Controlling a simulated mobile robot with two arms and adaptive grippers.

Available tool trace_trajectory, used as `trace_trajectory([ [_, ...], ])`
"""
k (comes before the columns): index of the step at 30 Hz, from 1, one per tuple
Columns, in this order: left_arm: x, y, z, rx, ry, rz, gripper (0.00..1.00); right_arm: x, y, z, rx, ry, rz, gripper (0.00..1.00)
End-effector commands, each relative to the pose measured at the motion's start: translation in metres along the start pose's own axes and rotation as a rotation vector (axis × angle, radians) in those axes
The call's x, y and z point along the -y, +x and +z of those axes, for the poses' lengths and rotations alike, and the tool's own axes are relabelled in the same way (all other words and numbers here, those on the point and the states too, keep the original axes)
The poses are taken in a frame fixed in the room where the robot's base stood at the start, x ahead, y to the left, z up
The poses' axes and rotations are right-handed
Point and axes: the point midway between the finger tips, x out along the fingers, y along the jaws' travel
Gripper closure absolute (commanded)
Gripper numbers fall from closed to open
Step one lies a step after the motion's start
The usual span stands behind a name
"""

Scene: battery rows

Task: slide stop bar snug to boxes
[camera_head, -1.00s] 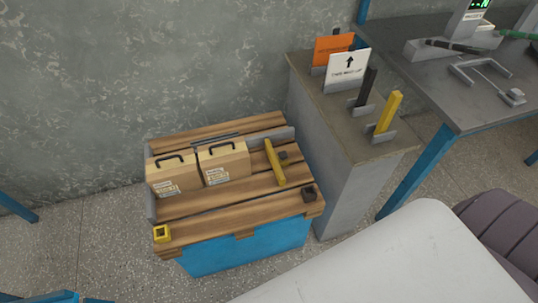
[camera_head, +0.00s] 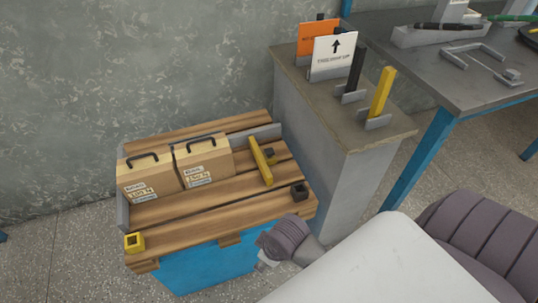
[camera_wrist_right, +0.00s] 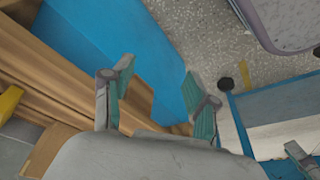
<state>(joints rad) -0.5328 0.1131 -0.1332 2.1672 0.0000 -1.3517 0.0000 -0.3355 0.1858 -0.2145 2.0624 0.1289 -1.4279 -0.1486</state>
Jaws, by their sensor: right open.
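Two cardboard boxes with black handles, a left box (camera_head: 150,178) and a right box (camera_head: 204,161), stand side by side on the slatted wooden pallet top (camera_head: 215,208). The yellow stop bar (camera_head: 260,160) lies to the right of the boxes, with a clear gap between it and the right box. A dark knob (camera_head: 269,154) sits on its right side. In the right wrist view my right gripper (camera_wrist_right: 155,90) is open and empty, beside the pallet's blue side (camera_wrist_right: 100,40). In the head view my right arm reaches the pallet's front right corner; its fingers are barely visible. My left gripper is not in view.
A yellow square socket (camera_head: 135,243) and a black one (camera_head: 299,191) sit at the pallet's front corners. A grey cabinet (camera_head: 330,150) with signs and upright bars stands close at the right. A grey workbench (camera_head: 480,85) is beyond it.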

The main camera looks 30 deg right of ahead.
Motion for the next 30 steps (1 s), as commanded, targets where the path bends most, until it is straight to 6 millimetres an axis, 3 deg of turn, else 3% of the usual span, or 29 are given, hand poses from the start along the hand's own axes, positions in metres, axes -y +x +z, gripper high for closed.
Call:
trace_trajectory([
  [1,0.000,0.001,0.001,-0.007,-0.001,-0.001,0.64,-0.004,0.002,-0.017,-0.012,-0.073,-0.008,0.42],
  [6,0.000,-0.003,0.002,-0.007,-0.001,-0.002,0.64,-0.011,0.001,-0.055,0.013,-0.302,-0.050,0.42],
  [11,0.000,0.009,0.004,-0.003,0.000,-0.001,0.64,-0.037,0.005,-0.093,0.062,-0.521,-0.071,0.42],
  [14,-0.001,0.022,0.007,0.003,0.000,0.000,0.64,-0.069,0.004,-0.120,0.112,-0.655,-0.079,0.42],
  [17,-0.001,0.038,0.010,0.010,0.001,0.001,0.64,-0.113,-0.006,-0.148,0.171,-0.766,-0.085,0.42],
  [20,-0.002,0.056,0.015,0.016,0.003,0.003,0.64,-0.164,-0.027,-0.174,0.219,-0.840,-0.092,0.42],
  [24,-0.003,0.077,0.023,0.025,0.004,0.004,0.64,-0.233,-0.070,-0.200,0.254,-0.888,-0.107,0.42],
  [27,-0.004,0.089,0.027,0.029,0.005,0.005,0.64,-0.270,-0.100,-0.210,0.257,-0.899,-0.118,0.42],
  [30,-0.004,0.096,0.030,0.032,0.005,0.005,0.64,-0.292,-0.121,-0.215,0.250,-0.902,-0.127,0.42],
])
